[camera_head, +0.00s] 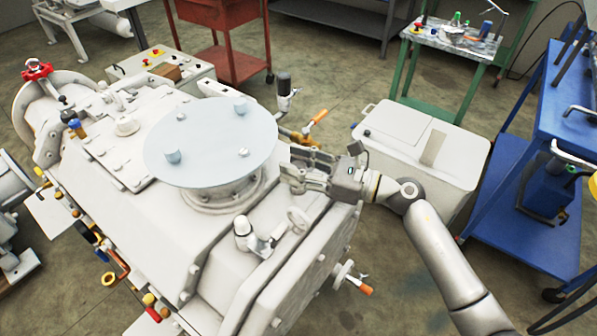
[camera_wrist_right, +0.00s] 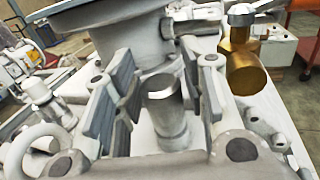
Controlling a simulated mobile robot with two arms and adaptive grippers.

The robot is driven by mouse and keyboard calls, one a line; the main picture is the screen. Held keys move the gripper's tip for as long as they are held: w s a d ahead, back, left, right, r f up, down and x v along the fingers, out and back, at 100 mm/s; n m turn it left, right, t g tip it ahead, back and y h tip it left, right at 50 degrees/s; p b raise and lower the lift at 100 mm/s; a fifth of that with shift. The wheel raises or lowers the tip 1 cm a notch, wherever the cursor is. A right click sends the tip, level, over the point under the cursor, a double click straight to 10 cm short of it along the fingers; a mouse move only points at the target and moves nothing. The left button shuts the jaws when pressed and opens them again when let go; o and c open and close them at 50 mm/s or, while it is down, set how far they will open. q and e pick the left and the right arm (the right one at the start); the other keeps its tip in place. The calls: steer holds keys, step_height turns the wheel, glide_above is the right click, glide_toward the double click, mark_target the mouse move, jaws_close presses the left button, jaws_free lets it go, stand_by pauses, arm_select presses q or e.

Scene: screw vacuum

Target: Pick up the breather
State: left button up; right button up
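My right gripper (camera_head: 292,168) reaches in from the right over the top of the pale vacuum pump (camera_head: 215,265), beside the round grey-blue plate (camera_head: 212,140). In the right wrist view the gripper (camera_wrist_right: 160,90) is open. A short upright grey metal cylinder (camera_wrist_right: 168,110) with a wider top, which looks like the breather, stands between its two pairs of finger pads. Gaps show on both sides, so the pads do not seem to touch it. My left gripper is not in view.
A brass fitting (camera_wrist_right: 242,65) stands close to the right-hand finger. A pale box (camera_head: 420,145) and a blue cart (camera_head: 560,130) stand on the right.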

steer(key=shift+c, duration=0.3)
steer(key=c, duration=0.7)
steer(key=shift+c, duration=0.5)
steer(key=shift+r, duration=0.15)
